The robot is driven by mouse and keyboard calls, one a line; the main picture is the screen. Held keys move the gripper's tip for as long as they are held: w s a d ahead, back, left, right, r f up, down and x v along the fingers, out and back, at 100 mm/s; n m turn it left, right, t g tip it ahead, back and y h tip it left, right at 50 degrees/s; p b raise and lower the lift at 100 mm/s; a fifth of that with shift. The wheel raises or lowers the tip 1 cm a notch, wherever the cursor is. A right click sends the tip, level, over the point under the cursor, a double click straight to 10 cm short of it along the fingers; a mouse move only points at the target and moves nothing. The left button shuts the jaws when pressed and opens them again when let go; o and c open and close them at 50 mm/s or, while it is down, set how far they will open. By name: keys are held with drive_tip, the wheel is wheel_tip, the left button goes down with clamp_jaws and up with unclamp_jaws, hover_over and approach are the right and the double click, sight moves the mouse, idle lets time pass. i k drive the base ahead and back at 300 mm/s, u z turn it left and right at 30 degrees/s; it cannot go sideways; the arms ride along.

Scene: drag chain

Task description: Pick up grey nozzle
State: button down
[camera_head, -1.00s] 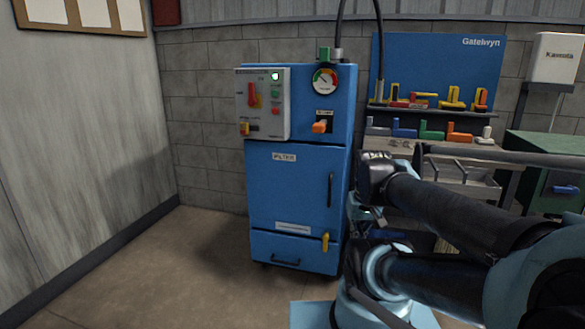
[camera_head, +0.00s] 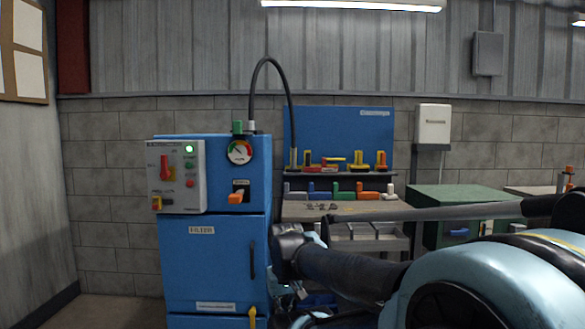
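A row of small coloured nozzle-like pieces stands at the back of the workbench (camera_head: 292,212): a greyish-purple one at the left, then a blue (camera_head: 319,192), a green (camera_head: 343,192) and an orange one (camera_head: 368,192). A pale grey-white upright piece (camera_head: 390,191) stands at the right end. They are small, and I cannot tell for sure which one is the grey nozzle. My arm fills the lower right, in front of the bench. I cannot make out my gripper's fingertips.
A blue filter cabinet (camera_head: 212,262) with a control box (camera_head: 176,176) stands left of the bench. A black hose (camera_head: 274,62) arches down to a shelf (camera_head: 345,175) with yellow and red pieces. A green cabinet (camera_head: 452,205) is at the right. Floor shows at lower left.

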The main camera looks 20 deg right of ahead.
sight(294, 169)
drive_tip(key=z, duration=0.15)
drive_tip(key=i, duration=1.25)
drive_tip(key=z, duration=0.35)
